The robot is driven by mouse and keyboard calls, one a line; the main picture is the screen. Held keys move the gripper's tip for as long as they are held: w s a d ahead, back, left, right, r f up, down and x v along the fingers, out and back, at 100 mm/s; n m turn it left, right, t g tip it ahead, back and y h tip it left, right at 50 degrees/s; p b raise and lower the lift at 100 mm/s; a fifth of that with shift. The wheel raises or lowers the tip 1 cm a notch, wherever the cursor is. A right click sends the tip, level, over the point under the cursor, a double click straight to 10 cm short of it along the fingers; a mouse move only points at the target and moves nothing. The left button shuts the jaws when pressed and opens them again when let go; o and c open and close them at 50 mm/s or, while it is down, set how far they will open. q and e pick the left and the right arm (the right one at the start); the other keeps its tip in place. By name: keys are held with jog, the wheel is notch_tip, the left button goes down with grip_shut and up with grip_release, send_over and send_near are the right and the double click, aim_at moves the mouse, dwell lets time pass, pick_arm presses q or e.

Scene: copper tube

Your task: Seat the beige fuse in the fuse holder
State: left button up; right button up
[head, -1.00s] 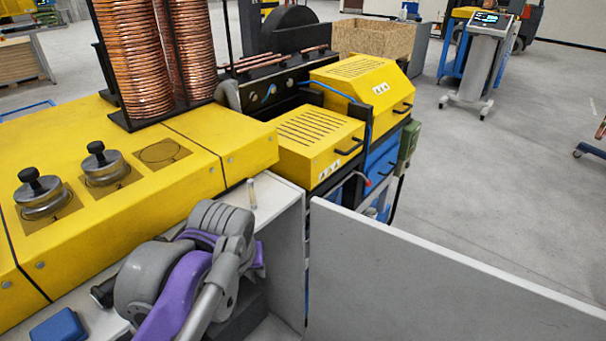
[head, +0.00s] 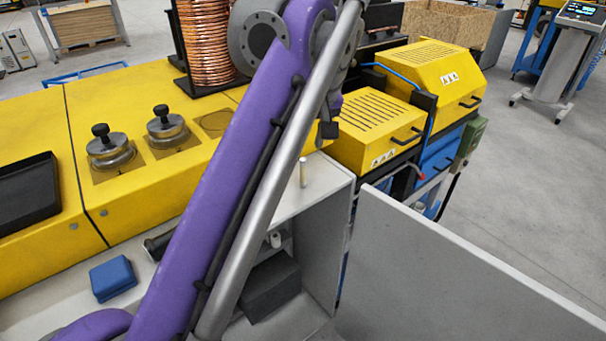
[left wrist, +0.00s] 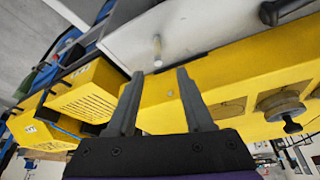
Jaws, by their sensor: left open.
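The beige fuse (head: 303,172) stands upright on the white top of the cabinet, near its corner. It also shows in the left wrist view (left wrist: 157,50), ahead of the fingers and apart from them. My left gripper (left wrist: 160,73) is open, with nothing between its fingers. In the head view my raised left arm crosses the middle, and its dark gripper end (head: 328,130) hangs above and beyond the fuse. A small pale cylinder (head: 274,240) shows inside the open cabinet, partly beside my arm. I cannot tell whether it belongs to the fuse holder. My right gripper is out of view.
A yellow machine (head: 130,90) with knobbed metal discs runs behind the white ledge. A blue box (head: 112,277) lies on the ledge at left. A dark block (head: 270,288) sits in the cabinet. A grey panel (head: 450,270) stands at right, with open floor beyond.

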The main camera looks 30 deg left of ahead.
aim_at(303, 159)
pick_arm(q)
jog(key=x, duration=0.2)
jog(key=b+x, duration=0.1)
jog(key=x, duration=0.5)
jog(key=shift+w+a+f, duration=0.1)
jog(key=shift+w, duration=0.25)
grip_shut()
